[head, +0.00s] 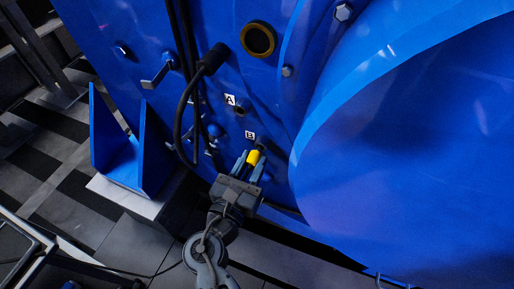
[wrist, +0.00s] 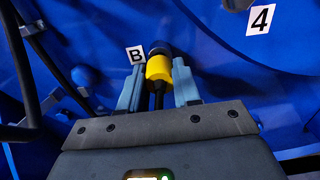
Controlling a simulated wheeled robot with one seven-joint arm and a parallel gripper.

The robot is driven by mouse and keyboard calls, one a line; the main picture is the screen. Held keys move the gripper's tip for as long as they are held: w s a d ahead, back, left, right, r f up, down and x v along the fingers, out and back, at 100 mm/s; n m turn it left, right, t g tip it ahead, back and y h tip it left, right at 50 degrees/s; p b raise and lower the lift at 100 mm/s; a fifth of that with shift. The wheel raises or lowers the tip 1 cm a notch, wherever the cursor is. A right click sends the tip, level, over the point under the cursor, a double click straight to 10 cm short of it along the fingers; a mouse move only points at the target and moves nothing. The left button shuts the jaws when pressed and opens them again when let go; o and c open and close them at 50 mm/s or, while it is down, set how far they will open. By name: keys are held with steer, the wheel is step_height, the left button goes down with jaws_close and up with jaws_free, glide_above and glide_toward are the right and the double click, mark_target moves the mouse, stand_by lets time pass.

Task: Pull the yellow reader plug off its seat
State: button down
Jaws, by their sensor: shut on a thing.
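The yellow reader plug (head: 253,157) is at the lower part of the blue motor housing, just below the label B (head: 250,135). My gripper (head: 251,164) is shut on it, one finger on each side. In the wrist view the yellow plug (wrist: 159,68) sits between the two light-blue fingers (wrist: 158,86), with a black cable running from it back toward my gripper. A dark round part (wrist: 160,48) is at the plug's far end. I cannot tell whether the plug is fully seated or slightly off.
A black cable with a black plug (head: 212,58) loops down left of the labels. Label A (head: 230,99) marks a spot above B. A large blue drum (head: 410,130) bulges at right. A blue bracket (head: 120,150) stands at left. Label 4 (wrist: 260,19) shows in the wrist view.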

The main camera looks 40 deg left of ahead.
mark_target(251, 166)
steer(key=shift+p+v, duration=0.75)
steer(key=shift+v, duration=1.4)
steer(key=p+v, duration=0.6)
steer(key=v, duration=1.6)
steer(key=shift+s+a, duration=0.1)
stand_by(0.3)
